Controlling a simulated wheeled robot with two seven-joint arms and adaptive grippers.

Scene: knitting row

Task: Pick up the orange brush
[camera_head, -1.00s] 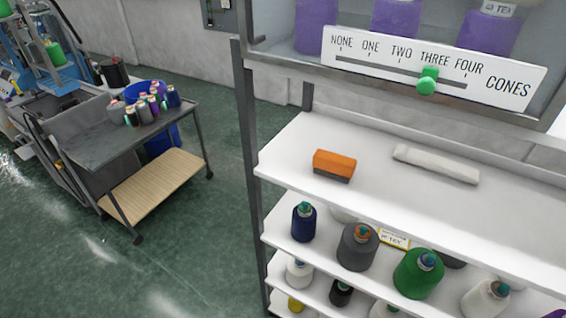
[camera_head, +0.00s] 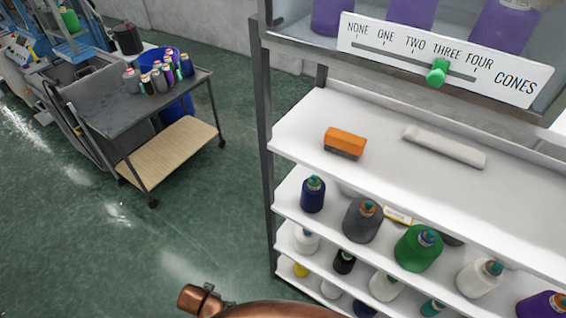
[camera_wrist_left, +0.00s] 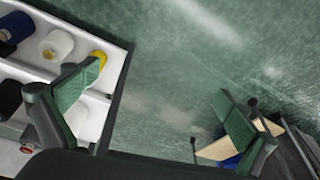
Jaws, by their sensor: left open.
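The orange brush (camera_head: 345,142) lies on the white upper shelf (camera_head: 300,125), near its left end. It is a small block with an orange top and a dark underside. My left gripper is not in the head view; only a copper-coloured part of my arm shows at the bottom edge. In the left wrist view my left gripper (camera_wrist_left: 160,115) is open and empty, its two green-padded fingers wide apart over the green floor. The brush is not in the wrist view. My right gripper is in neither view.
A white bar-shaped item (camera_head: 445,146) lies right of the brush. Lower shelves hold several cones, such as a green one (camera_head: 418,248). A slider panel (camera_head: 450,58) hangs above the shelf. A cart (camera_head: 150,105) with cones stands left; open floor lies between.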

